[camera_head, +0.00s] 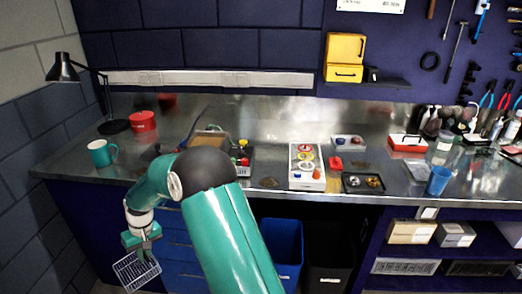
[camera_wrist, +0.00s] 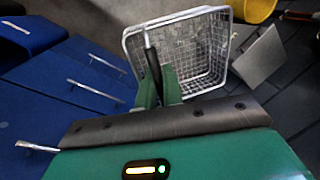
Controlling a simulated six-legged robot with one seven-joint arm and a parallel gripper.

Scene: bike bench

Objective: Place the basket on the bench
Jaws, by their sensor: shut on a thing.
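The basket (camera_head: 137,272) is a pale wire-mesh basket. It hangs tilted from my gripper (camera_head: 142,244), low in front of the bench's left end and below its top. In the wrist view the basket (camera_wrist: 205,50) shows its open mesh inside.
A teal mug (camera_head: 102,153), a desk lamp (camera_head: 65,70) and a red tin (camera_head: 143,121) stand at the bench's left. A white tray (camera_head: 305,178) holds small parts near the middle. A blue cup (camera_head: 438,180) stands at the right. Blue drawers (camera_wrist: 60,85) are close beside my gripper.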

